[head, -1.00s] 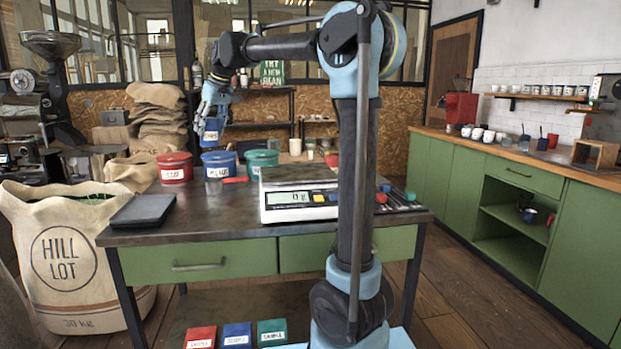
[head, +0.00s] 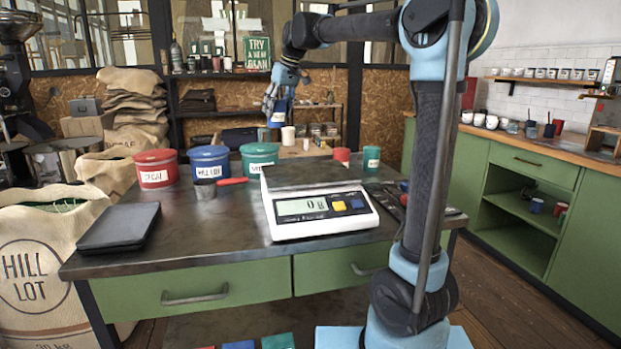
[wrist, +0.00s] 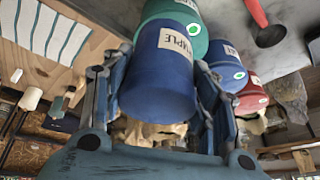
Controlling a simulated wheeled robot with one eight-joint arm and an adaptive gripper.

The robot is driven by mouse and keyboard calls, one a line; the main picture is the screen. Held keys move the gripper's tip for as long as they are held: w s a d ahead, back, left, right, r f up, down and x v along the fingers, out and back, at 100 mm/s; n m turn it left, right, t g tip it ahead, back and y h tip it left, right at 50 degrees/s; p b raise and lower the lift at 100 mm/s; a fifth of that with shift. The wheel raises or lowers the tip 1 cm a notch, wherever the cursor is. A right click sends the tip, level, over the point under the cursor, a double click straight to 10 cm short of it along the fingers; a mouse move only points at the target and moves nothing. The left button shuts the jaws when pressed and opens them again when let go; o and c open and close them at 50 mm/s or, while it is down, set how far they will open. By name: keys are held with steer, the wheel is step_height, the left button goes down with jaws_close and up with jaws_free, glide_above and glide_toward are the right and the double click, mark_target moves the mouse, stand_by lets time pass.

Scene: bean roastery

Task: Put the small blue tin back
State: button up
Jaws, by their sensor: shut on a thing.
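The small blue tin (head: 278,118) is held in my gripper (head: 279,100), above and behind the green bucket in the head view. In the wrist view the blue tin (wrist: 158,92) sits between the two fingers of my gripper (wrist: 162,72), and part of its pale label, ending in "MPLE", shows. The tin's underside is not visible.
A red bucket (head: 156,172), a blue bucket (head: 209,164) and a green bucket (head: 259,160) stand in a row on the worktable (head: 200,235). A scale (head: 318,215), a scoop (head: 206,189) and a dark flat pad (head: 119,226) lie nearer. Shelves stand behind.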

steer(key=w+d+f, duration=0.4)
steer(key=d+f, duration=0.5)
steer(key=d, duration=0.1)
steer(key=shift+h, duration=0.4)
steer(key=shift+w+d+f, duration=0.1)
steer(key=shift+d+f, duration=0.1)
steer(key=shift+f, duration=2.45)
steer(key=shift+d+f, duration=0.2)
steer(key=shift+f, duration=2.4)
steer(key=shift+f, duration=0.1)
steer(key=o, duration=1.3)
steer(key=v, duration=1.2)
steer(key=shift+s, duration=0.2)
